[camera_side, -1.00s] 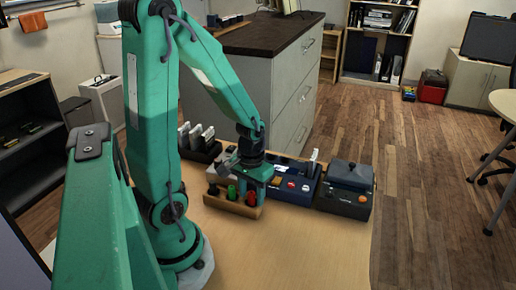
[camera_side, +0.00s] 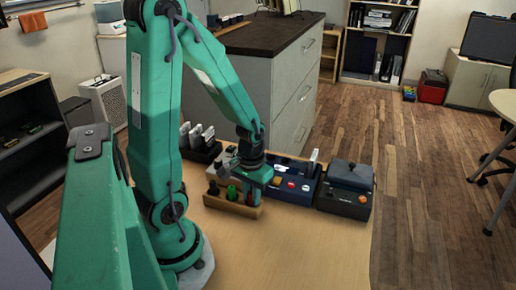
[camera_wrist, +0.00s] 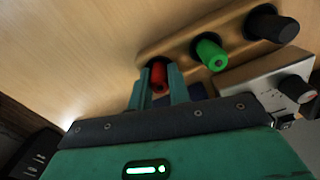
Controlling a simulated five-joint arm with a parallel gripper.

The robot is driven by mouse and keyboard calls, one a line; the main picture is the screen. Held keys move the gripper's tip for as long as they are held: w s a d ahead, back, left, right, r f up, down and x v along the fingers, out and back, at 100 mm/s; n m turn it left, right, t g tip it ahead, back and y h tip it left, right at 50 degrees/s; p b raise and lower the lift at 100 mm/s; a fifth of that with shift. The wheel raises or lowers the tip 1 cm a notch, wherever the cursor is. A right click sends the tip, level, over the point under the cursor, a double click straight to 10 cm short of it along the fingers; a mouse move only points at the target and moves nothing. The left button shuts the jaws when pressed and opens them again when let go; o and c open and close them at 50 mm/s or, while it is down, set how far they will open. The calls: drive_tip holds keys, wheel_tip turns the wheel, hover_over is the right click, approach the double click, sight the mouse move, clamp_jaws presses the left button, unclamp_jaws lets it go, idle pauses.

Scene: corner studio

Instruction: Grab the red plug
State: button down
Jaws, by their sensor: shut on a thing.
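The red plug (camera_wrist: 158,76) sits between my gripper's two fingers (camera_wrist: 158,82) in the wrist view, at the left end of the wooden rack (camera_wrist: 180,37). The fingers are shut on its sides. A green plug (camera_wrist: 210,53) and a black plug (camera_wrist: 270,25) stand in the same rack. Whether the red plug is still seated is unclear.
Behind the rack is a grey device with a black knob (camera_wrist: 296,89). A blue box with coloured buttons (camera_side: 292,187) and a dark box with a lid (camera_side: 345,190) stand to the right. The tabletop (camera_side: 300,245) in front is clear.

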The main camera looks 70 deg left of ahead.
drive_tip(key=shift+r, duration=0.2)
drive_tip(key=shift+r, duration=1.95)
drive_tip(key=s+d+r, duration=0.1)
drive_tip(key=d+r, duration=0.5)
drive_tip(key=d, duration=0.5)
drive_tip(key=shift+s+d+r, duration=0.3)
drive_tip(key=shift+s+r, duration=0.05)
